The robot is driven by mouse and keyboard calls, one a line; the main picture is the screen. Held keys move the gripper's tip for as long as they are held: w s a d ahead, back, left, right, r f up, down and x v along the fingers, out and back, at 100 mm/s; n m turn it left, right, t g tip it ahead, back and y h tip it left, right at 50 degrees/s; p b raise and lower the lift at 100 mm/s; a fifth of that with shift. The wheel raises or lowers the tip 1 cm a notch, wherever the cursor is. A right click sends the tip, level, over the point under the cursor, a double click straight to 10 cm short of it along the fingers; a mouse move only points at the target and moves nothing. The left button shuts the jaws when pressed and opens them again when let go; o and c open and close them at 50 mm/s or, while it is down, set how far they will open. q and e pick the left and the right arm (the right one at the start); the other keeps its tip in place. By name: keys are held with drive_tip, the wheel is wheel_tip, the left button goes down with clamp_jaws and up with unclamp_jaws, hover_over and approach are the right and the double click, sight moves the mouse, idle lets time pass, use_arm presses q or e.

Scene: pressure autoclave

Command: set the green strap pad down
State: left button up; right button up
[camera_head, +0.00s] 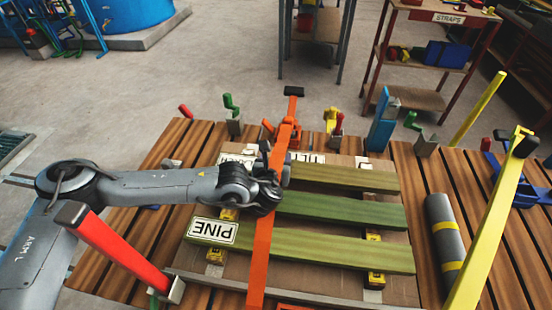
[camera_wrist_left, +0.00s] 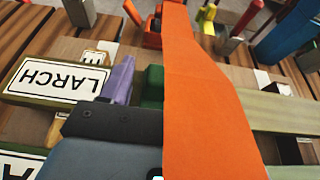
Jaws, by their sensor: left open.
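My left gripper (camera_head: 266,196) is over the labelled green boards (camera_head: 340,211), beside a long orange band (camera_head: 262,255). In the left wrist view the band (camera_wrist_left: 205,100) crosses close to the camera and hides part of the gripper. A small green block (camera_wrist_left: 152,88), possibly the green strap pad, shows between a purple piece (camera_wrist_left: 120,80) and the orange band, just beyond the dark gripper body (camera_wrist_left: 112,125). I cannot tell whether it touches the gripper. The jaws are open. In the head view the pad cannot be made out. My right gripper is not in view.
A red bar (camera_head: 115,247) rises at the left and a yellow bar (camera_head: 492,225) at the right. A grey roll (camera_head: 443,240) lies right of the boards. Several coloured clamps line the far edge of the slatted table (camera_head: 150,215). A shelf labelled STRAPS (camera_head: 448,18) stands behind.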

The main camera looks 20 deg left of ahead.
use_arm(q)
drive_tip(key=shift+r, duration=0.25)
drive_tip(key=shift+s+r+p, duration=0.1)
drive_tip(key=shift+s+p, duration=0.15)
drive_tip(key=shift+p, duration=0.15)
drive_tip(key=p+v, duration=0.4)
drive_tip(key=v, duration=0.6)
drive_tip(key=shift+s+d+p, duration=0.1)
drive_tip(key=shift+s+p, duration=0.2)
drive_tip(key=shift+s+r, duration=0.1)
drive_tip(key=shift+s, duration=0.35)
drive_tip(key=shift+r, duration=0.1)
